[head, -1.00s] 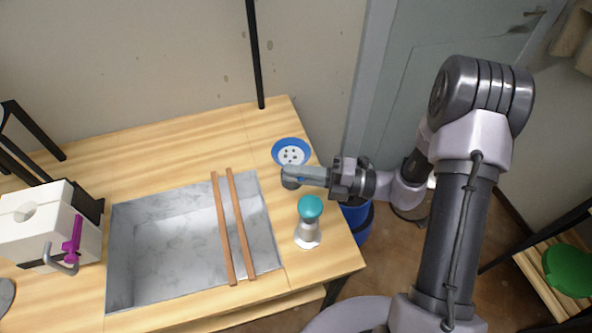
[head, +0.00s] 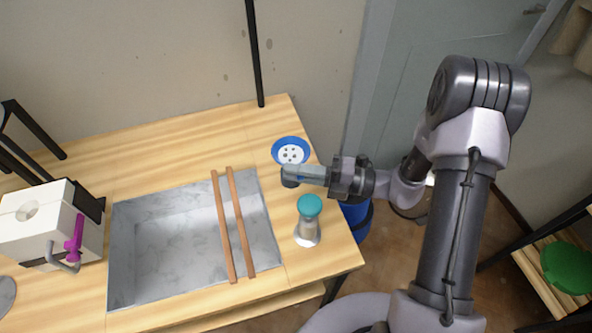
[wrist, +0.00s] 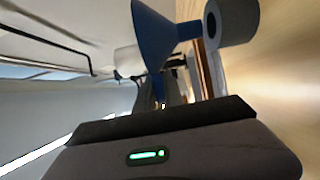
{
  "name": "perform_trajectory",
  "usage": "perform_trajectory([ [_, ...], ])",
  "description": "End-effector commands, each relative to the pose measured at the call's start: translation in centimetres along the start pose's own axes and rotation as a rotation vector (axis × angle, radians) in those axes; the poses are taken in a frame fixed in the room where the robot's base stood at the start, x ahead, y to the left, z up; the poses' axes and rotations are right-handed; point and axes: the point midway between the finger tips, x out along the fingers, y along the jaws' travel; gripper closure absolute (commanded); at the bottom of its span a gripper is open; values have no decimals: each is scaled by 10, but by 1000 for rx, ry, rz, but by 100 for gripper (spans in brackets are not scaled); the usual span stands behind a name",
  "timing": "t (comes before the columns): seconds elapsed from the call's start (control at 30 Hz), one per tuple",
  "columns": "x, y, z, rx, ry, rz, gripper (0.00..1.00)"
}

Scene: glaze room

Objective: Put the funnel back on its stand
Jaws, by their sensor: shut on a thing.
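The blue funnel (head: 277,146) has a wide mouth facing up, with a white, holed disc showing inside it in the head view. It also shows in the wrist view (wrist: 155,38), its narrow end pointing toward a grey cylinder with a dark hole (wrist: 236,22). This cylinder, seemingly the stand, shows in the head view (head: 289,183) beside my fingertips. The funnel's tip is close to the hole; I cannot tell whether it is inside. My gripper (head: 296,173) is shut on the funnel, reaching in from the right. The exact grip is hidden.
A teal-topped pale bottle (head: 307,230) stands just in front of my gripper. Two wooden slats (head: 222,230) lie across the grey sink (head: 125,260). A white box with a purple clamp (head: 35,220) is at left. A blue bin (head: 357,220) stands beyond the table's right edge.

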Motion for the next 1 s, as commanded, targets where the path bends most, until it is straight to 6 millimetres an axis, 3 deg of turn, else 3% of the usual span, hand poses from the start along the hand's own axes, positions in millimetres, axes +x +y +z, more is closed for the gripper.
perform_trajectory([
  [0.5,0,-18,0,0,0,0,100],
  [1.0,0,-20,0,0,0,0,100],
])
